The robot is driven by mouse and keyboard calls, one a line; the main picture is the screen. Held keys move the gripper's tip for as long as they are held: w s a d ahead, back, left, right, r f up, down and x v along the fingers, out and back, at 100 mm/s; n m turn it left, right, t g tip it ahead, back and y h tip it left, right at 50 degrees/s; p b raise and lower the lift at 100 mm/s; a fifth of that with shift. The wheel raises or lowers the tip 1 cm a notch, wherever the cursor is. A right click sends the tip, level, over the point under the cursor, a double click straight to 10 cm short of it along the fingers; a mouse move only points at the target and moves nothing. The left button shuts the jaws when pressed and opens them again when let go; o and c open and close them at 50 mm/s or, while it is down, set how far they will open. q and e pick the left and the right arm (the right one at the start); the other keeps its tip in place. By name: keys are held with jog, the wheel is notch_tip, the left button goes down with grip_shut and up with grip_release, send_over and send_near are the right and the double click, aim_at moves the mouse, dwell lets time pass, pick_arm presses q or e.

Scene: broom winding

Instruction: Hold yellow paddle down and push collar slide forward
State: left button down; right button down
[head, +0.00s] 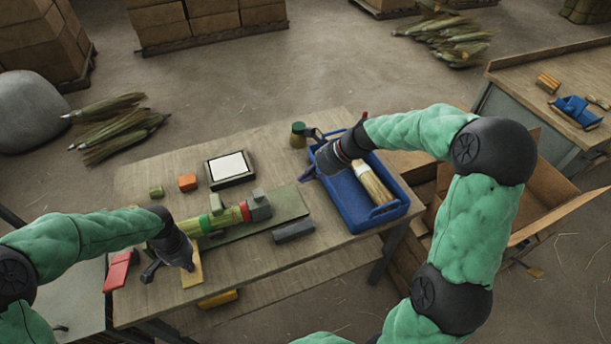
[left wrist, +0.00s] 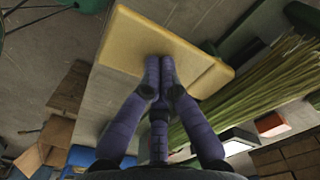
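The yellow paddle (head: 192,272) lies at the table's front left, beside the broom fixture. It fills the upper middle of the left wrist view (left wrist: 130,42). My left gripper (head: 188,267) is over the paddle, fingertips together against its face, with nothing seen between them. A grey block (head: 259,208), seemingly the collar slide, sits at the right end of the green straw bundle (head: 225,219), next to a red ring. My right gripper (head: 313,153) is at the blue tray's left rim, its dark fingers spread and seemingly empty, away from the grey block.
The blue tray (head: 399,211) holds a pale brush-like bundle (head: 374,185). A green-capped jar (head: 298,135), a black-framed white pad (head: 230,168), an orange block (head: 187,182) and a dark grey bar (head: 293,231) stand on the wooden table. A red item (head: 118,271) lies at left.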

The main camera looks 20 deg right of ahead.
pick_arm(q)
notch_tip(320, 180, up, 8)
jog(key=p, duration=0.5)
jog(key=shift+p, duration=0.4)
dwell(0.7)
jog(key=shift+r, duration=0.1)
notch_tip(320, 180, up, 12)
dwell(0.7)
